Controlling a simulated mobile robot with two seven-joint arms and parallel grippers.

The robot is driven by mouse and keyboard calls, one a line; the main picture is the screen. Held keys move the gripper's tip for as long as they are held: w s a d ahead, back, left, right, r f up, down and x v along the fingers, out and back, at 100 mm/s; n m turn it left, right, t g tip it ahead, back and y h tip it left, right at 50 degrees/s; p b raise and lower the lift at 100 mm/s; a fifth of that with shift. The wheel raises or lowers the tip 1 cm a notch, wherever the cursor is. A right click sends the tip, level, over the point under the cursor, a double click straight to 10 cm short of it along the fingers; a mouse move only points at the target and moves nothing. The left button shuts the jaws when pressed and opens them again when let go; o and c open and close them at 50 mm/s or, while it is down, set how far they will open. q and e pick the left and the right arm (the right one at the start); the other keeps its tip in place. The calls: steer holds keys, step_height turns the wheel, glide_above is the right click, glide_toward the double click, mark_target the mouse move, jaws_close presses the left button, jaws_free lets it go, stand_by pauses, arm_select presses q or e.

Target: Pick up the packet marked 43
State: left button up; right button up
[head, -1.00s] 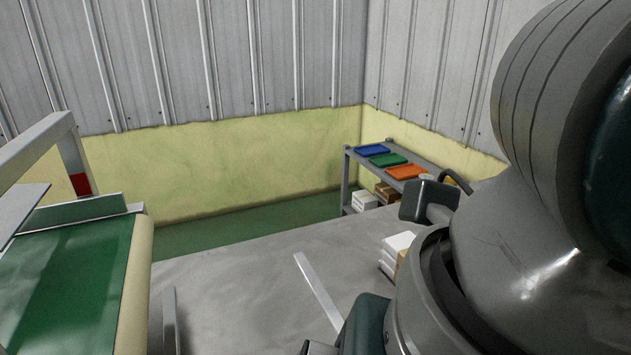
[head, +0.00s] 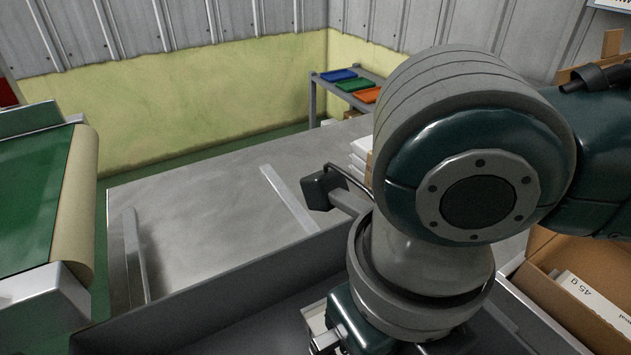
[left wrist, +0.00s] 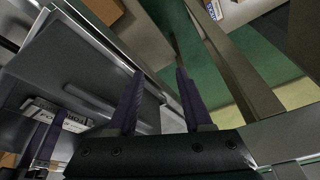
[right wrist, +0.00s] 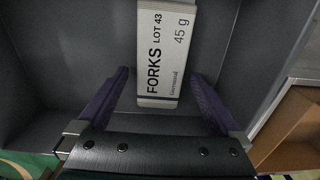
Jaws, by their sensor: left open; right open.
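The packet marked LOT 43 (right wrist: 167,55) is a white and grey carton reading FORKS, 45 g. It lies in a dark grey bin (right wrist: 70,60) in the right wrist view. My right gripper (right wrist: 158,78) is open, its fingers on either side of the packet's near end in the picture. I cannot tell how far above it they are. In the head view my right arm hides most of that spot. My left gripper (left wrist: 158,72) is open and empty in the left wrist view. A packet with FORKS lettering (left wrist: 58,116) shows there at left; its lot number is unreadable.
A cardboard box (head: 555,275) with a white packet marked 45 g (head: 590,305) stands at right. A green conveyor (head: 30,190) is at left. A grey metal table (head: 210,210) lies beyond the bin. A shelf with coloured trays (head: 352,83) is at the back.

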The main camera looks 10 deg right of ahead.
steer(key=shift+f, duration=0.45)
steer(key=shift+c, duration=0.2)
steer(key=c, duration=1.3)
steer(key=shift+o, duration=0.2)
steer(key=shift+r, duration=0.1)
